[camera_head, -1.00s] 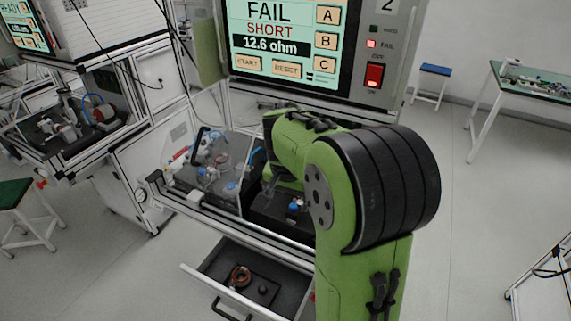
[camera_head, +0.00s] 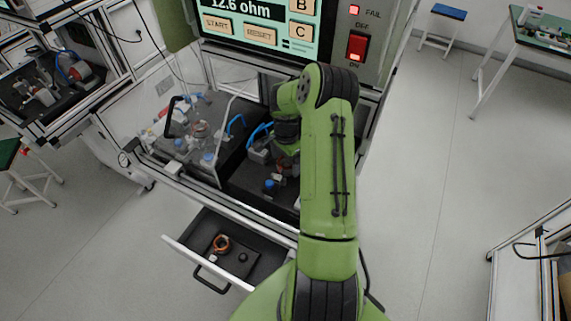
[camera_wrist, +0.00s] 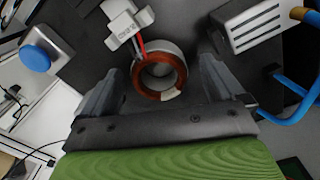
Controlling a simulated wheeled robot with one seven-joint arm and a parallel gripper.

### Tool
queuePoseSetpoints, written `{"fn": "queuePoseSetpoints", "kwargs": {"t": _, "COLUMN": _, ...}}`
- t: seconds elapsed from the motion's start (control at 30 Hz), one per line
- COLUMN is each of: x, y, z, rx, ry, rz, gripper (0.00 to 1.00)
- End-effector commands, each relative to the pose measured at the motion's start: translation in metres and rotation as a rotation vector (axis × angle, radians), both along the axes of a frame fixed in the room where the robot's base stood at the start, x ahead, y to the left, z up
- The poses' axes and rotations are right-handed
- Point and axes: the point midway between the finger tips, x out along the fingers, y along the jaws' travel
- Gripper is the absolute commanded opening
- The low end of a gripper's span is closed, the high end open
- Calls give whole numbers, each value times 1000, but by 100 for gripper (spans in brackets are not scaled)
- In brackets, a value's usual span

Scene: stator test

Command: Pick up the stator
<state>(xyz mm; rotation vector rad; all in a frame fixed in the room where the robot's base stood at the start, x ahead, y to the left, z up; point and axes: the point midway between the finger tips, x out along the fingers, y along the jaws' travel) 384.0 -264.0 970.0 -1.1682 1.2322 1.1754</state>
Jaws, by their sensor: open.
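A stator, a grey ring with copper windings (camera_wrist: 161,76), sits on the dark bed of the test station, between the two fingers of my gripper (camera_wrist: 157,78) in the wrist view. The fingers are open, one on each side of it, with visible gaps. I cannot tell their height relative to the stator. In the head view, a coppery patch of this stator (camera_head: 286,167) shows beside my arm, and the gripper is mostly hidden. Another copper stator (camera_head: 222,244) lies in the open drawer (camera_head: 270,262) below.
A white connector block (camera_wrist: 124,24) with a red lead is close to the stator. A grey vented block (camera_wrist: 252,25) and blue tubing (camera_wrist: 292,98) are right of it. A blue button (camera_wrist: 35,58) is at left. The tester screen (camera_head: 262,22) stands above the station.

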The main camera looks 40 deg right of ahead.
Motion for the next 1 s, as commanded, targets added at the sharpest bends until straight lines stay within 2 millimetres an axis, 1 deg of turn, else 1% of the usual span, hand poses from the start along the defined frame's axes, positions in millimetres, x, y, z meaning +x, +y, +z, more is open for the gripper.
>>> {"fn": "queuePoseSetpoints", "kwargs": {"t": 0.17, "x": 1, "y": 0, "z": -1, "rx": -1, "ry": -1, "rz": 1, "gripper": 95}}
{"fn": "queuePoseSetpoints", "kwargs": {"t": 0.2, "x": 1, "y": 0, "z": -1, "rx": -1, "ry": -1, "rz": 1, "gripper": 92}}
{"fn": "queuePoseSetpoints", "kwargs": {"t": 0.67, "x": 1, "y": 0, "z": 0, "rx": -1, "ry": -2, "rz": 2, "gripper": 22}}
{"fn": "queuePoseSetpoints", "kwargs": {"t": 0.7, "x": 1, "y": 0, "z": 0, "rx": -2, "ry": -3, "rz": 2, "gripper": 20}}
{"fn": "queuePoseSetpoints", "kwargs": {"t": 0.87, "x": 1, "y": 0, "z": 1, "rx": -2, "ry": -3, "rz": 2, "gripper": 20}}
{"fn": "queuePoseSetpoints", "kwargs": {"t": 0.93, "x": 1, "y": -1, "z": 6, "rx": -4, "ry": -4, "rz": 2, "gripper": 20}}
{"fn": "queuePoseSetpoints", "kwargs": {"t": 1.0, "x": 2, "y": -1, "z": 18, "rx": -5, "ry": -6, "rz": 2, "gripper": 20}}
